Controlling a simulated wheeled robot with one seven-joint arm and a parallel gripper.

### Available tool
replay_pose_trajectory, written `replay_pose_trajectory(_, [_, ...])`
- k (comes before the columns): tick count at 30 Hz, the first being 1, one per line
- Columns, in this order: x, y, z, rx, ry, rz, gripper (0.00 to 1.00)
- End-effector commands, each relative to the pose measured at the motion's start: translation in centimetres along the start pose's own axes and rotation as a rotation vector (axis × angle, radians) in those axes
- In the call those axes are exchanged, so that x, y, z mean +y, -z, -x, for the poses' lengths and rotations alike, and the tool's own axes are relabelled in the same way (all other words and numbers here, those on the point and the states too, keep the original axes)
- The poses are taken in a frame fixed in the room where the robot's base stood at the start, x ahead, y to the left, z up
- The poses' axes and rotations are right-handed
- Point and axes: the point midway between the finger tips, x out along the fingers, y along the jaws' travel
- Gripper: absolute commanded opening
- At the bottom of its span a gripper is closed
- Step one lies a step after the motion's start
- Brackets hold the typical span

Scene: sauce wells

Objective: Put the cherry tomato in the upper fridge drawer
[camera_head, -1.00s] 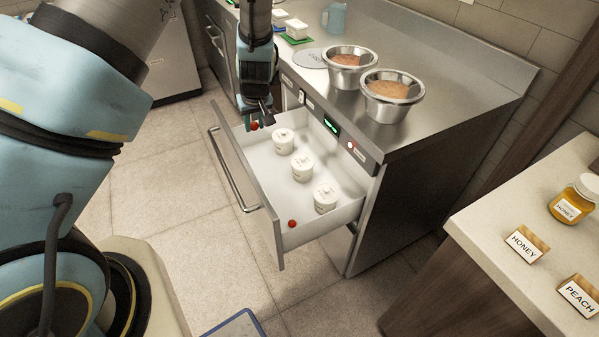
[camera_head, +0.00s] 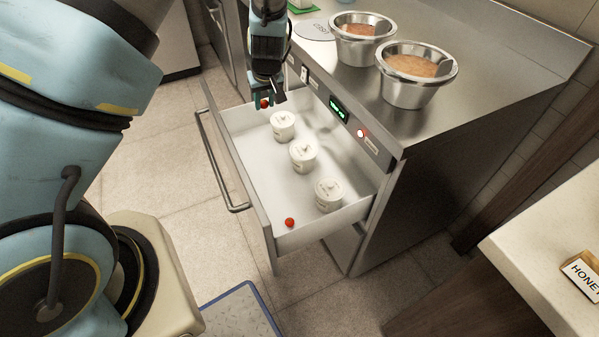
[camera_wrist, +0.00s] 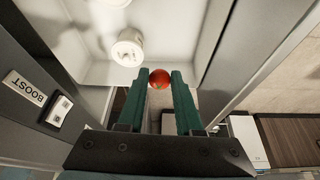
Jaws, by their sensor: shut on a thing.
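My gripper (camera_head: 268,98) is shut on a red cherry tomato (camera_head: 264,103), at the far end of the open white-lined drawer (camera_head: 254,163). In the wrist view the cherry tomato (camera_wrist: 159,78) sits between the green fingertips of my gripper (camera_wrist: 160,80), with the drawer's white interior (camera_wrist: 180,35) beyond. Whether the tomato is inside the drawer's far wall I cannot tell. A second red tomato (camera_head: 290,222) lies in the drawer's near corner.
Three white lidded tubs, the nearest one (camera_head: 328,194), stand in a row in the drawer. Two steel bowls, one at the front (camera_head: 405,92), stand on the counter above. A blue-edged mat (camera_head: 238,312) lies on the floor.

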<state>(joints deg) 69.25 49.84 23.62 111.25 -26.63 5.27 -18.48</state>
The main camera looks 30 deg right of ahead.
Motion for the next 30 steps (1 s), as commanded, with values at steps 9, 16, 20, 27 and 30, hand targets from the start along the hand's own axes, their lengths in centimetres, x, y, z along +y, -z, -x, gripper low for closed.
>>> replay_pose_trajectory(9, [0.0, -3.5, -8.4, 0.000, 0.000, 0.000, 0.00])
replay_pose_trajectory(16, [0.0, -5.1, -12.3, 0.000, 0.000, 0.000, 0.00])
replay_pose_trajectory(20, [0.0, -5.4, -13.1, 0.000, 0.000, 0.000, 0.00])
replay_pose_trajectory(27, [-0.2, -6.7, -16.1, -0.003, 0.003, 0.000, 0.00])
replay_pose_trajectory(30, [-0.2, -7.3, -17.6, -0.002, 0.002, -0.001, 0.00])
